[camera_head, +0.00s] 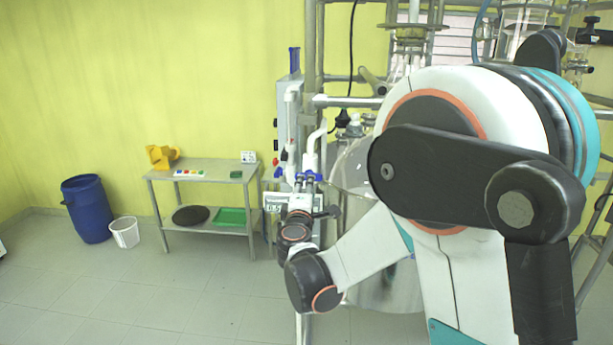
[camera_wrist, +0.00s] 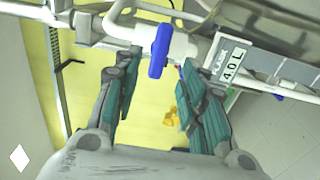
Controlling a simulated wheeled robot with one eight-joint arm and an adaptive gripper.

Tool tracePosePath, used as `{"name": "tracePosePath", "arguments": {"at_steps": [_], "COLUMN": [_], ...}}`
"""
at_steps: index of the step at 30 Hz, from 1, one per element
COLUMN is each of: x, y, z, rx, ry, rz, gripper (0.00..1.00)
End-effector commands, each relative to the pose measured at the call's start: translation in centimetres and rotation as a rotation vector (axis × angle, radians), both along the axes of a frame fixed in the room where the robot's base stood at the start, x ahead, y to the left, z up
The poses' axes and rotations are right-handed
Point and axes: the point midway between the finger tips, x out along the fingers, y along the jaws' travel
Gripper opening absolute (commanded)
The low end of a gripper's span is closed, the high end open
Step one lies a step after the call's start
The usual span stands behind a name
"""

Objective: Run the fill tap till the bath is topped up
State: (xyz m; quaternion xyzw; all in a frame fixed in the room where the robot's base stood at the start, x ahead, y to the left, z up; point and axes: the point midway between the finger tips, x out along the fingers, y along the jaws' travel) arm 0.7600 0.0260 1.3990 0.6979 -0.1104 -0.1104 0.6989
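A blue tap handle (camera_wrist: 159,50) sits on white pipework in the wrist view. My gripper (camera_wrist: 158,66) is open, with its two teal-padded fingers apart on either side of the handle's near end. I cannot tell whether either pad touches it. A label plate (camera_wrist: 232,63) beside the tap reads "FLASK" and "4.0 L". In the head view my gripper (camera_head: 311,184) is up at the blue-handled taps on the frame. A large glass vessel (camera_head: 352,165) stands behind my arm, which hides much of it. The water level cannot be made out.
A metal side table (camera_head: 210,165) holds a yellow object (camera_head: 162,156) and small items. A blue drum (camera_head: 87,208) and white bucket (camera_head: 124,232) stand left of it. Metal frame tubes and pipes crowd around my gripper. The floor at left front is clear.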

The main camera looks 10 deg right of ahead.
Motion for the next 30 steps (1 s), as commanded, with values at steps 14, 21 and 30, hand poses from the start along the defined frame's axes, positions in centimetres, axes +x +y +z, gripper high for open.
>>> {"name": "tracePosePath", "arguments": {"at_steps": [14, 21, 30], "x": [7.4, 8.2, 8.2], "y": [-2.4, -2.7, -2.7], "z": [0.1, 0.0, 0.0], "rx": [0.001, 0.001, 0.001], "ry": [0.001, 0.001, 0.001], "rz": [-0.001, 0.000, 0.000], "gripper": [0.38, 0.38, 0.13]}}
